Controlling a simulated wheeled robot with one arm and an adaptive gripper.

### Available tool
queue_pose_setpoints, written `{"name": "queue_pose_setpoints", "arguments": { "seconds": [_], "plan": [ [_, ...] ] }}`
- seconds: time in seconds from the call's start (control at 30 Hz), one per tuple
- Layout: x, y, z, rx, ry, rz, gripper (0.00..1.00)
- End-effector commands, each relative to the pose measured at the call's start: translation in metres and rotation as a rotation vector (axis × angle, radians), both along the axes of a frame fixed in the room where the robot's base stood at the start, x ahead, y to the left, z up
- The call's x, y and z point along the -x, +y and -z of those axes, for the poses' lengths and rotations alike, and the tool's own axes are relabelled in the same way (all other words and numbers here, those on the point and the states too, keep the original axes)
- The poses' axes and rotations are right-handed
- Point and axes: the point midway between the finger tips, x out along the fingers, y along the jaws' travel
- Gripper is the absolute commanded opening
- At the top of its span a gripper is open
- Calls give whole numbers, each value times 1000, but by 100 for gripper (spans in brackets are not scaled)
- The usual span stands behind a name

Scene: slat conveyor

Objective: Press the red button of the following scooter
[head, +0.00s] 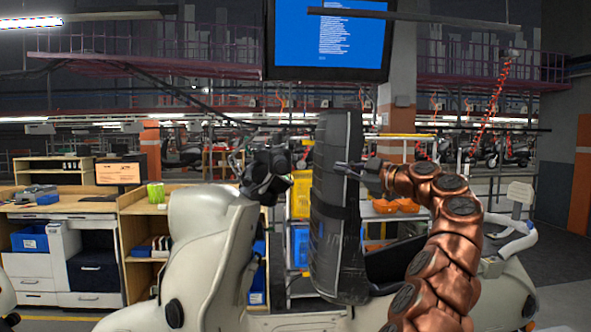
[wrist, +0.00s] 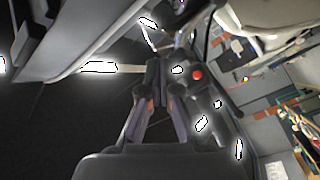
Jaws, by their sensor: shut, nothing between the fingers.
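The pale scooter (head: 206,246) stands across the front of the head view. Its black handlebar and controls (head: 268,178) are left of centre. The red button (wrist: 197,74) shows in the wrist view, on a dark control housing (wrist: 208,105). In the head view I cannot make out the button.
The tall dark upright part (head: 337,215), perhaps the raised seat, stands between the handlebar and my arm. A blue screen (head: 327,38) hangs above. Wooden workbenches (head: 75,205) are at the left. Orange parts (head: 396,206) lie on a shelf behind.

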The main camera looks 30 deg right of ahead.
Motion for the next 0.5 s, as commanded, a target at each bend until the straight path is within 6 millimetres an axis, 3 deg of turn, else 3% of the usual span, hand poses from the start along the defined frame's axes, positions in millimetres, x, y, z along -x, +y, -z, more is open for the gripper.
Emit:
{"name": "queue_pose_setpoints", "arguments": {
  "seconds": [0.27, 0.5],
  "plan": [
    [-3, 7, 2, -2, -1, -2, 0],
    [-12, 31, 5, -2, 1, -3, 0]
  ]
}}
